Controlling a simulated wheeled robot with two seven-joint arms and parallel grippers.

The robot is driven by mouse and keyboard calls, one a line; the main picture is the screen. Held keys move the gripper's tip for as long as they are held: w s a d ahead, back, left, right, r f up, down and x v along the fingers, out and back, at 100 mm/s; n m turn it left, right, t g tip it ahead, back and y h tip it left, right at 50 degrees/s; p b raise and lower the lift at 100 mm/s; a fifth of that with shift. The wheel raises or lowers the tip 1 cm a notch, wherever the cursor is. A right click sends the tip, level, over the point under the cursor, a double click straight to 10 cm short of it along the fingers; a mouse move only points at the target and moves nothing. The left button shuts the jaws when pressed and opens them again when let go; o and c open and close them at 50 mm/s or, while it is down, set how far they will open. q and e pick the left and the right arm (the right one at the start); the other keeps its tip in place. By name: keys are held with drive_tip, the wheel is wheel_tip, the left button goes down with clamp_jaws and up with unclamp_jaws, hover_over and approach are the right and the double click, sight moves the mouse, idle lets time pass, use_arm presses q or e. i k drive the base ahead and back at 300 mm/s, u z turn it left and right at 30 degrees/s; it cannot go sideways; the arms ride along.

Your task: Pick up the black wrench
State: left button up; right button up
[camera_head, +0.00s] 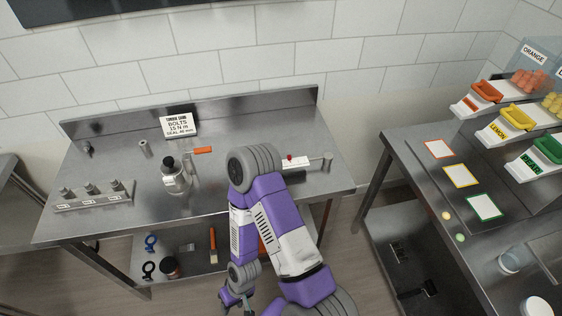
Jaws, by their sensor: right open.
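My left gripper is not in view.
On the lower shelf, a dark jar (170,267) stands close to the right of the black wrench, and an orange-handled brush (212,245) lies further right. The bench top (115,165) overhangs the shelf. A second table (415,172) stands at the right.

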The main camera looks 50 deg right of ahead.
sight(328, 157)
drive_tip(key=z, duration=4.8)
drive_tip(key=k, duration=1.25)
drive_tip(key=u, duration=1.35)
drive_tip(key=i, duration=0.5)
drive_tip(key=u, duration=0.05)
